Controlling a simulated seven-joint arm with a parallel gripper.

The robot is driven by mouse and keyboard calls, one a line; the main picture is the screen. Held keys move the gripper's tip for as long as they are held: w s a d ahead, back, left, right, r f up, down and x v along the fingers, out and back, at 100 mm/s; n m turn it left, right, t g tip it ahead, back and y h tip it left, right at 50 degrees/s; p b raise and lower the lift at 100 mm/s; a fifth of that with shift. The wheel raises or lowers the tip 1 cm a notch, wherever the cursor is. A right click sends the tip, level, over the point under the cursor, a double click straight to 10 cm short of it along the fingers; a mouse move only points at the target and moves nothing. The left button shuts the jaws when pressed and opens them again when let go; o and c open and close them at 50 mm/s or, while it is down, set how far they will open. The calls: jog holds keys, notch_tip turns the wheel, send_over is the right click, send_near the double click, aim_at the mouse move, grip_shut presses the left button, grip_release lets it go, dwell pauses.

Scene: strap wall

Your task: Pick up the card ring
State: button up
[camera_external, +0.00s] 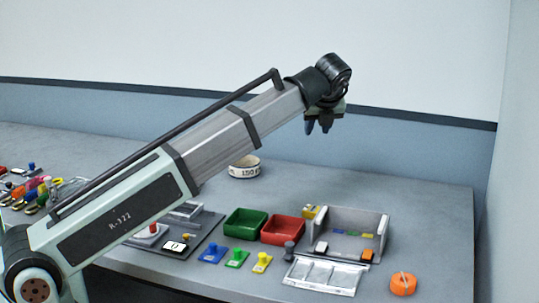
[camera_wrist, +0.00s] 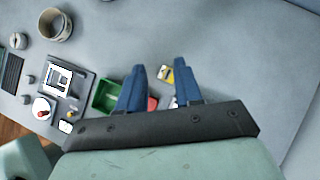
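A short, wide, pale ring with dark printing on its side, which looks like the card ring (camera_external: 244,169), stands on the grey table behind the trays. In the wrist view the ring (camera_wrist: 49,35) is at the upper left, open end up, with a brownish inside. My gripper (camera_external: 318,126) is high above the table, to the right of the ring and well apart from it. In the wrist view my gripper (camera_wrist: 159,66) shows two blue fingers spread apart with nothing held between them.
A green tray (camera_external: 236,225) and a red tray (camera_external: 298,231) stand in front of the ring. A grey open box (camera_external: 381,221), a clear divided tray (camera_external: 325,290) and an orange roll (camera_external: 403,285) lie at right. The table around the ring is clear.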

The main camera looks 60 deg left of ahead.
jog(key=s+a+f+n+g+h, duration=0.1)
jog(key=s+a+f+n+h, duration=0.15)
jog(key=s+a, duration=0.65)
jog(key=s+a+f+n+h, duration=0.15)
jog(key=s+a+f, duration=0.3)
jog(key=a, duration=0.75)
jog(key=s+a+f+n+g+h, duration=0.1)
jog(key=s+a+f+h, duration=0.15)
jog(key=s+a, duration=0.7)
jog(key=shift+h, duration=0.25)
jog(key=f, duration=0.2)
jog(key=w+f, duration=0.1)
jog(key=f, duration=0.2)
jog(key=a+f, duration=0.1)
jog(key=f, duration=0.2)
jog(key=shift+w+a, duration=0.1)
jog(key=shift+w, duration=0.3)
jog(key=shift+s+a+f, duration=0.1)
jog(key=shift+a+f, duration=0.05)
jog(key=shift+f, duration=1.2)
jog(key=shift+s+a+f, duration=0.1)
jog(key=shift+a+f, duration=0.05)
jog(key=shift+f, duration=1.15)
jog(key=shift+c, duration=0.4)
grip_shut()
